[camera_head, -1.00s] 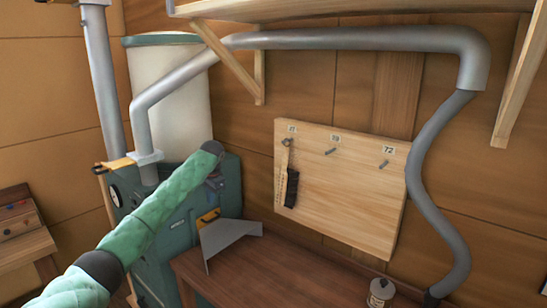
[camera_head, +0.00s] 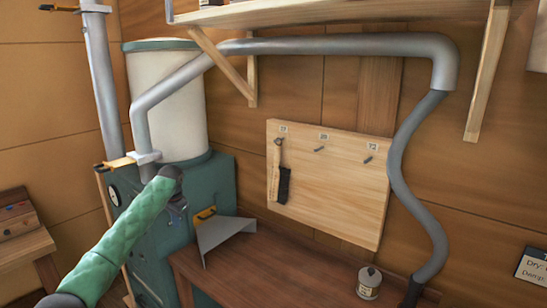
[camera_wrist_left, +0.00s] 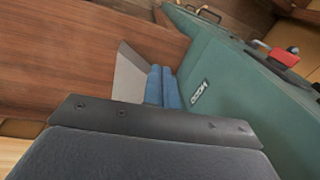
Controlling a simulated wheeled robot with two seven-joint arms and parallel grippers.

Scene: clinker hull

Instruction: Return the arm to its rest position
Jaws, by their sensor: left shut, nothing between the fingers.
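My left arm, in a green quilted sleeve, comes in from the lower left of the head view. My left gripper (camera_head: 178,203) is small and dark there, in front of the teal machine (camera_head: 222,186), and its fingertips are hard to make out. In the left wrist view its two blue fingers (camera_wrist_left: 161,78) lie together, shut and empty. Beyond them are the grey angled metal plate (camera_wrist_left: 130,75) and the teal machine's side (camera_wrist_left: 225,85). I cannot tell the exact gap to either. My right gripper is not in view.
A brown bench (camera_head: 280,262) carries a small tin (camera_head: 369,284). A board (camera_head: 335,190) on the wall has numbered pegs, with a dark-handled tool (camera_head: 283,180) on the left one. A grey duct (camera_head: 340,45) runs overhead. Most of the visible benchtop is clear.

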